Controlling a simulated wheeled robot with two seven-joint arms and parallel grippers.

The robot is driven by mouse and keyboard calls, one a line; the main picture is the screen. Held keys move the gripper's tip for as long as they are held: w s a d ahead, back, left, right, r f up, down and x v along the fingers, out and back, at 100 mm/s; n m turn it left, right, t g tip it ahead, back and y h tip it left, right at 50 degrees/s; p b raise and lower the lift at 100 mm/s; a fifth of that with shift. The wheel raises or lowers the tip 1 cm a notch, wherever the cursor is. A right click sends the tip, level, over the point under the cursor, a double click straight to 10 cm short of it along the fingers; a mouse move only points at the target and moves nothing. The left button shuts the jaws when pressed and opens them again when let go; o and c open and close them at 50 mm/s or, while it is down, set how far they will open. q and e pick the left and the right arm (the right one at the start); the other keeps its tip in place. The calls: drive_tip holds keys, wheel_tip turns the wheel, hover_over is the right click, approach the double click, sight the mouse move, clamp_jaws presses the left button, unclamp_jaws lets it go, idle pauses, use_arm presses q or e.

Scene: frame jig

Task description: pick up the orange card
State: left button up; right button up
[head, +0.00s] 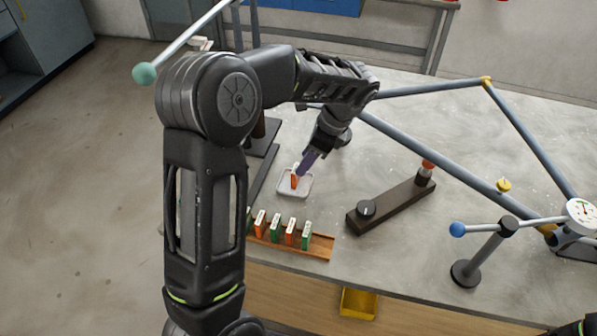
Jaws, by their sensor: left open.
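An orange card (295,182) with some white on it stands upright in a small pale tray (281,190) on the grey table. My left gripper (303,170) points down at the tray, with its fingers right at the card's top edge. It is open, and the small view does not show clearly whether the fingers are around the card or just beside it. The fingers hide part of the card. My right gripper is out of view.
A wooden rack (318,247) in front of the tray holds several orange and green cards. A dark bar with a knob (395,204) lies to the right. A blue-tipped lever stand (466,270) and a grey tube frame (425,151) stand further right. A yellow bin (358,303) sits below the table edge.

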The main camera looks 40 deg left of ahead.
sight(295, 176)
use_arm(q)
drive_tip(key=shift+f, duration=0.15)
drive_tip(key=shift+x, duration=1.25)
drive_tip(key=shift+a+f+p, duration=0.15)
drive_tip(key=shift+f+p, duration=0.1)
drive_tip(key=shift+p, duration=0.15)
drive_tip(key=p+x, duration=0.1)
drive_tip(key=x, duration=0.3)
drive_tip(key=shift+a+f, duration=0.1)
drive_tip(key=shift+f, duration=0.2)
drive_tip(key=shift+c, duration=0.4)
drive_tip(key=c, duration=0.9)
